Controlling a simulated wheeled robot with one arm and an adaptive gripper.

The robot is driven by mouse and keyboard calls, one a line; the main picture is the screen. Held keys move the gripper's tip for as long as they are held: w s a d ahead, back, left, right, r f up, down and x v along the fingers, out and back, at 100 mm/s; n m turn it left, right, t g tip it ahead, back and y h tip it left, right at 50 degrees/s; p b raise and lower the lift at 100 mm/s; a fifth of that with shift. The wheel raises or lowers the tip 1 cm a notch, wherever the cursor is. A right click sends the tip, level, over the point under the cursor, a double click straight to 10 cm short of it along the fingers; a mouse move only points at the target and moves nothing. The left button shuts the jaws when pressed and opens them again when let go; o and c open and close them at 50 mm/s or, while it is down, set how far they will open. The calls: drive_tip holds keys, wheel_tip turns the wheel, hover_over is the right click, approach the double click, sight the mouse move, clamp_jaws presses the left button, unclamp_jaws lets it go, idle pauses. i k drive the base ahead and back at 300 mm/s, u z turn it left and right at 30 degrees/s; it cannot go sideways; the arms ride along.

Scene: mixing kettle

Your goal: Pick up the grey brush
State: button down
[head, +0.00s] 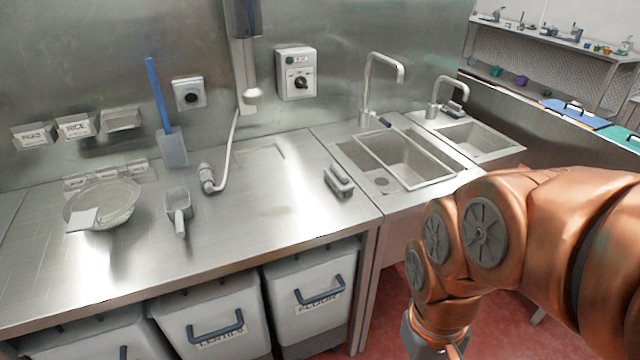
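A grey brush (339,182) with a raised handle lies on the steel counter (270,205), near its right end and left of the sink. It stands apart from other things. My copper-coloured arm comes in from the right and bends down at the lower right. Only the top of my gripper (422,345) shows at the bottom edge, below and to the right of the brush and well apart from it. Its fingers are cut off by the frame, so I cannot see whether they are open or hold anything.
A grey scoop (179,208) and a bowl with a sieve (100,205) stand on the counter's left half. A hose (222,165) lies behind. The sink (400,158) with a tap is right of the brush. Labelled bins (310,300) stand under the counter. The counter around the brush is clear.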

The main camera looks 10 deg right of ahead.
sight(337, 178)
drive_tip(key=k, duration=0.65)
drive_tip(key=z, duration=0.15)
drive_tip(key=i, duration=0.6)
drive_tip(key=u, duration=0.6)
drive_tip(key=i, duration=0.65)
drive_tip(key=u, duration=0.7)
